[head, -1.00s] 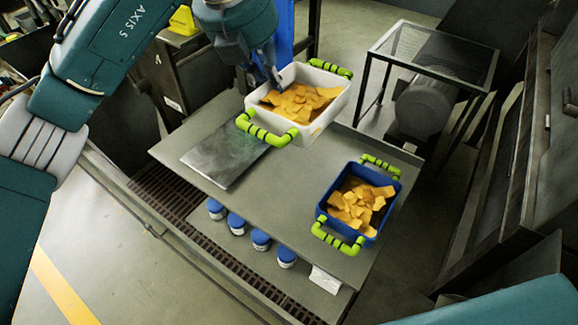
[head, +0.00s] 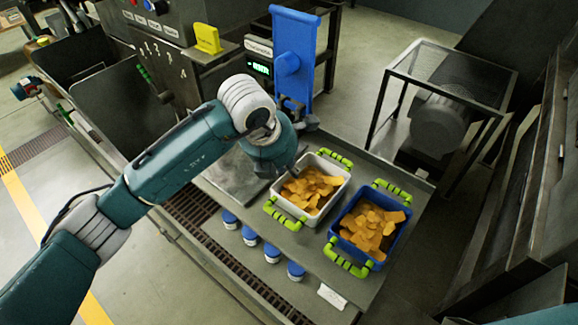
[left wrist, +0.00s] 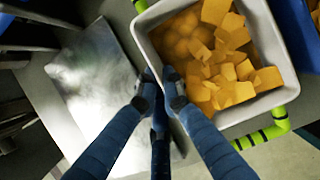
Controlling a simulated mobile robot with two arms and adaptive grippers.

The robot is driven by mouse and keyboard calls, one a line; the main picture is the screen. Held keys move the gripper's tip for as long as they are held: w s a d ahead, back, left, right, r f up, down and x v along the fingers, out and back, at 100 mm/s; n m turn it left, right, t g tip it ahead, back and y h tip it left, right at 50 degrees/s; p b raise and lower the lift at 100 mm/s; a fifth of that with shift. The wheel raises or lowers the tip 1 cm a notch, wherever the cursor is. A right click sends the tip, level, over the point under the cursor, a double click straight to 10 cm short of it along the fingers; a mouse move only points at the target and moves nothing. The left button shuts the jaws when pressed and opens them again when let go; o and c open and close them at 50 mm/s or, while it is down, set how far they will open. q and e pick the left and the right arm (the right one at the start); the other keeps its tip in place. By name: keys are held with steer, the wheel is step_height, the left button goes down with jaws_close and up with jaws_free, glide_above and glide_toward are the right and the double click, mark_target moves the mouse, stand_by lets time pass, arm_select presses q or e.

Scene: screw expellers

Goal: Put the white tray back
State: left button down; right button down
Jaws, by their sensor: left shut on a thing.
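The white tray (head: 334,199), with green-and-black handles and full of orange-yellow chunks, sits level on the grey table, apparently resting on it. It is just left of the blue tray (head: 397,238). My left gripper (head: 292,171) is at the white tray's left wall. In the left wrist view, the fingertips (left wrist: 161,82) are shut on the rim of the white tray (left wrist: 243,120). The exact grip on the rim is partly hidden by the fingers. My right gripper is not in view.
The blue tray holds similar chunks and stands close beside the white one. A flat metal plate (head: 232,178) lies left of the white tray. Several blue-lidded jars (head: 250,237) stand on the lower ledge. A blue upright panel (head: 294,60) rises behind, and a mesh-topped frame (head: 450,75) stands behind right.

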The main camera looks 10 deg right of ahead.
arm_select(q)
steer(key=shift+f, duration=0.2)
steer(key=c, duration=1.9)
jaws_free()
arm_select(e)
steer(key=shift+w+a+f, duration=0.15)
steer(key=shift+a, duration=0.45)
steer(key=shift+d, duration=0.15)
